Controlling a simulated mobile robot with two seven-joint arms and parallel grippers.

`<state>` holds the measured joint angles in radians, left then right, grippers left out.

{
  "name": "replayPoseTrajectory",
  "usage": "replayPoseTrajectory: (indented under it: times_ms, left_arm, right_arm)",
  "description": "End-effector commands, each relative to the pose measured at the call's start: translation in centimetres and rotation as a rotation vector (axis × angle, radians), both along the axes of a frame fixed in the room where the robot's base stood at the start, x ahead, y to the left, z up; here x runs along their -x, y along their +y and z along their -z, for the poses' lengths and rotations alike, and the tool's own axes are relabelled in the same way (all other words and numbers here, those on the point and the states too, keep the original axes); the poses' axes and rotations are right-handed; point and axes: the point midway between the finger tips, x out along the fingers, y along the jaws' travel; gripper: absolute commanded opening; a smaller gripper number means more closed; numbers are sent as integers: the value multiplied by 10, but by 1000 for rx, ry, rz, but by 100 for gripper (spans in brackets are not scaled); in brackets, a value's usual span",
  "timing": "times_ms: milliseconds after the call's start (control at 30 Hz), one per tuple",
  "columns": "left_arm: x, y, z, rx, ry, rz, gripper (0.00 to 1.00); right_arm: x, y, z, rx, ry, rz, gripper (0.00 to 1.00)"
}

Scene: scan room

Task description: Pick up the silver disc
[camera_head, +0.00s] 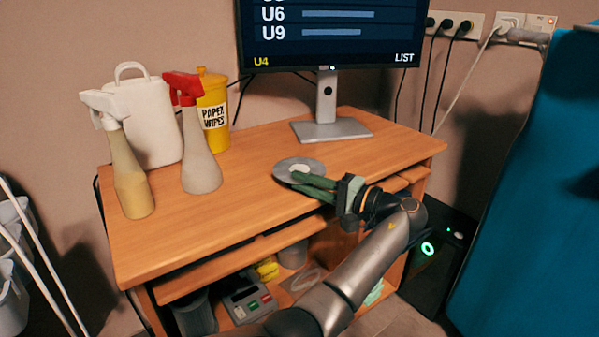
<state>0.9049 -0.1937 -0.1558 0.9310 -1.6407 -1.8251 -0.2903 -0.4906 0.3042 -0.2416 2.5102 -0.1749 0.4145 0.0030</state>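The silver disc (285,168) lies flat near the middle of the wooden desk, with a pale centre. The fingers hide some of the disc's near edge. I cannot tell whether they touch it or how far apart they are.
On the wooden desk (232,222) stand a yellowish spray bottle (131,180), a red-topped spray bottle (199,160), a white container (148,115) and a yellow wipes tub (214,100). A monitor (330,35) stands behind the disc. The desk's front left is clear.

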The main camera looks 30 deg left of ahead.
Motion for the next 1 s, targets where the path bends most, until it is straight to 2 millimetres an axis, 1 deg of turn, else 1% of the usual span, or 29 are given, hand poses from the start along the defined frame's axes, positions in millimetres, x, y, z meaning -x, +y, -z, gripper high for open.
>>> replayPoseTrajectory:
  times_ms: [33, 100, 233, 433, 600, 1000]
  left_arm:
    - [-1, 10, 4, -1, -2, -3, 19]
    - [-1, 21, 4, -1, -2, -3, 19]
    - [-1, 33, 2, -1, -2, -1, 19]
    - [-1, 33, 1, 0, -1, 0, 19]
    - [-1, 33, 1, 0, -1, 0, 0]
    - [-1, 33, 1, 0, -1, 1, 0]
  right_arm:
    - [0, 0, 7, -4, 4, -3, 0]
    - [-1, 0, 9, -7, 9, -6, 0]
    - [-1, 1, 12, -2, 15, -11, 0]
    - [-1, 2, 11, 2, 13, -15, 0]
    - [0, 2, 11, 2, 11, -15, 0]
    - [0, 2, 10, -1, 8, -15, 0]
